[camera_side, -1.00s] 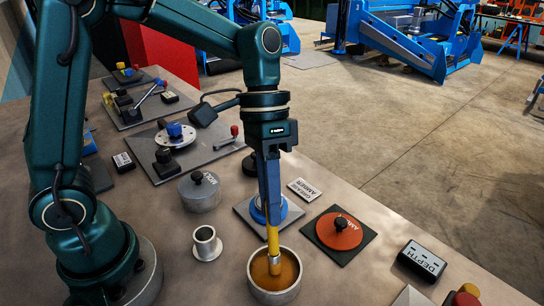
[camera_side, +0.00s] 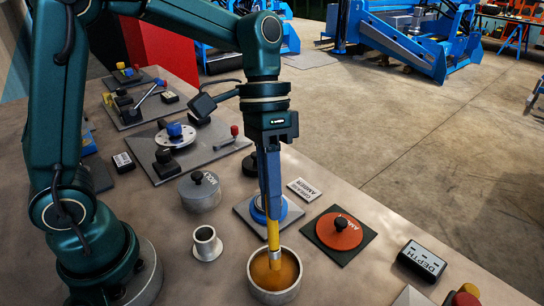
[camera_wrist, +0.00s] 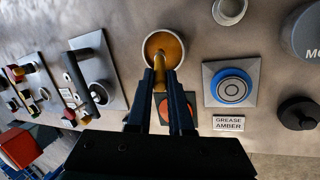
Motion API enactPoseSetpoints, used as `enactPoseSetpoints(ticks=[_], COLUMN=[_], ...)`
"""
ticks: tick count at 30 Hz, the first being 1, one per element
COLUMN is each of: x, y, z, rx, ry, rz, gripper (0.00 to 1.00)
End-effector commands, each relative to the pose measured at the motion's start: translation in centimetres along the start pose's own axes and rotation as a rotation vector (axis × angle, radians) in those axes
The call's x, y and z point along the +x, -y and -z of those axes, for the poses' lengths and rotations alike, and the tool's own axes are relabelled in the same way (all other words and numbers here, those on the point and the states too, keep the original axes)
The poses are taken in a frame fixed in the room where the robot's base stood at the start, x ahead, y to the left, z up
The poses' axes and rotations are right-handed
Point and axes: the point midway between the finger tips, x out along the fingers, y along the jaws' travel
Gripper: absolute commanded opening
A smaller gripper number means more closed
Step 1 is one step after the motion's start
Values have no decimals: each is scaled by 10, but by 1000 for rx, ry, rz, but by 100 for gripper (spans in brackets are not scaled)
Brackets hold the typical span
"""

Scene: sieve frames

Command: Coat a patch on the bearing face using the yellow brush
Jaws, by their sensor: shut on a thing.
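My gripper (camera_side: 268,205) is shut on the yellow brush (camera_side: 274,236) and holds it upright over the grease pot (camera_side: 252,283). The brush's metal collar is at the pot's mouth, and its lower end is inside the rim, over the amber grease (camera_side: 284,270). I cannot tell whether the tip touches the grease. In the wrist view my gripper (camera_wrist: 167,75) points at the same pot (camera_wrist: 145,42). A blue round piece (camera_wrist: 232,88) with rings sits on a grey plate (camera_wrist: 211,72). I cannot tell which part is the bearing face.
A red lid (camera_side: 325,238) with a black knob stands right of the pot. A GREASE AMBER label (camera_side: 305,189) lies behind it. A spool (camera_side: 206,247) and a grey lidded tin (camera_side: 200,197) stand left. A DEPTH box (camera_side: 422,261) lies at the right. Plates with knobs (camera_side: 183,150) lie farther back.

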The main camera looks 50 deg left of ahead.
Motion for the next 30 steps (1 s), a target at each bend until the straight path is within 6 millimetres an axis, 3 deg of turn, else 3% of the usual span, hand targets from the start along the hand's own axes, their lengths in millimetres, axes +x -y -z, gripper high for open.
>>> enactPoseSetpoints(ticks=[19, 30], x=[-47, -54], y=[-17, -19], z=[-3, -4], rx=[1, 0], ry=[-2, 0], rz=[-1, -1], gripper=[0, 0])
